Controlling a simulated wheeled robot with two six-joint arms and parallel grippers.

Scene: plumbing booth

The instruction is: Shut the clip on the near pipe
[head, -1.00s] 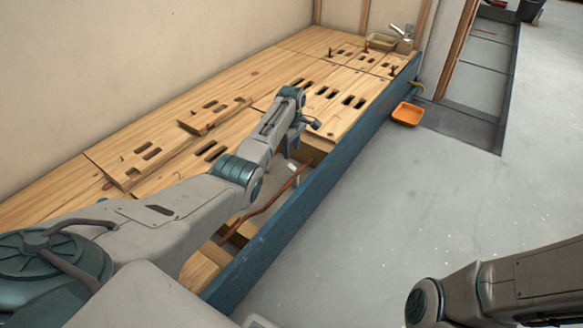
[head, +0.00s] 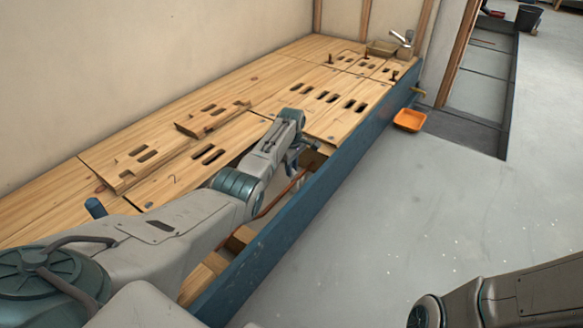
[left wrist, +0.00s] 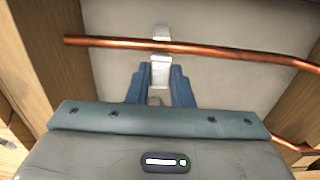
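A copper pipe (left wrist: 220,48) crosses the left wrist view, and copper pipe (head: 272,205) shows in the floor opening in the head view. A white clip (left wrist: 160,72) sits at the pipe, with one part below it and a tab (left wrist: 161,32) above it. I cannot tell whether it is latched. My left gripper (left wrist: 160,82) points at the clip, its blue fingers apart on either side of the clip's lower part; contact is unclear. In the head view my left gripper (head: 298,156) is low over the opening, its fingertips and the clip hidden. My right gripper is out of view.
Wooden boards with slots (head: 330,97) cover the platform. A blue edge beam (head: 300,225) borders the opening, and timber (left wrist: 45,60) flanks it. A second copper length (left wrist: 295,146) shows at lower right. An orange tray (head: 410,119) lies on the clear floor.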

